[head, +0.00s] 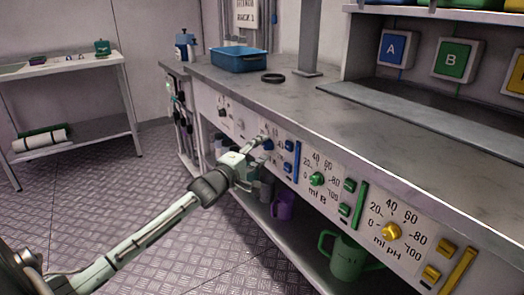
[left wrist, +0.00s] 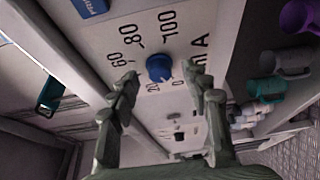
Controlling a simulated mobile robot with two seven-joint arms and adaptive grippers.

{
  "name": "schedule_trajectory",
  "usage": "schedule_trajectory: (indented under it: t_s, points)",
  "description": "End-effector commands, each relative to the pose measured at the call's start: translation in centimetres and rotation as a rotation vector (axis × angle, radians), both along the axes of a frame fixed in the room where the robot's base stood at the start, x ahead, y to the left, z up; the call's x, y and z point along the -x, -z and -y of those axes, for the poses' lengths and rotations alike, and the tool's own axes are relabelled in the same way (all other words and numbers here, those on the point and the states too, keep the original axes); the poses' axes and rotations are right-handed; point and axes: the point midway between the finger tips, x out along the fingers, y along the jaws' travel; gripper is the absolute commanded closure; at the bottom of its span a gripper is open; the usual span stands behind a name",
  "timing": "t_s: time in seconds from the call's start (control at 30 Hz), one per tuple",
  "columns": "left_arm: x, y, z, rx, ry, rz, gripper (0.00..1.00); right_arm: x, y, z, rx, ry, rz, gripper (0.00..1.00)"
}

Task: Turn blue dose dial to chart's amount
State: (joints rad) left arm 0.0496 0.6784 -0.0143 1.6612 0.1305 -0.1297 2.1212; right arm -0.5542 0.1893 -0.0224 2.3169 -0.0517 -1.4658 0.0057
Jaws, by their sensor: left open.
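The blue dose dial (left wrist: 158,68) sits on the white panel of scale A in the left wrist view, with printed numbers around it. It also shows in the head view (head: 268,144), partly covered by my gripper. My left gripper (head: 258,149) is open in front of this dial. In the left wrist view its two fingers (left wrist: 165,88) stand apart on either side of the dial, and I see no clear contact. The dial's pointer setting cannot be read. A wall sheet (head: 246,13) is cut off at the top; no amount is legible on it.
A green dial (head: 316,179) and a yellow dial (head: 391,232) sit further right on the panel. Blue buttons (head: 289,146) and a blue bar (head: 297,162) are close beside the gripper. Purple (head: 282,206) and green (head: 346,257) mugs stand on the shelf below.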

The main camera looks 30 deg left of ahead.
Motion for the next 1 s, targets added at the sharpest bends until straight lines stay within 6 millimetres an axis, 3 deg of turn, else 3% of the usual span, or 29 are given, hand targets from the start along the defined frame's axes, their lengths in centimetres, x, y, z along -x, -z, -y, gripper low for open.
schedule_trajectory:
  t_s: [0.37,0.77,1.0]
  points:
    - [-0.80,0.01,0.01,-0.001,0.000,-0.001,0.53,0.19,-0.20,0.05,0.002,0.001,-0.003,1.00]
    - [-0.77,0.01,0.02,-0.002,0.000,-0.001,1.00,0.17,-0.14,0.10,0.002,0.002,-0.002,1.00]
    - [-0.77,0.08,0.02,-0.015,0.000,0.006,1.00,0.20,-0.06,0.11,0.002,0.002,-0.002,1.00]
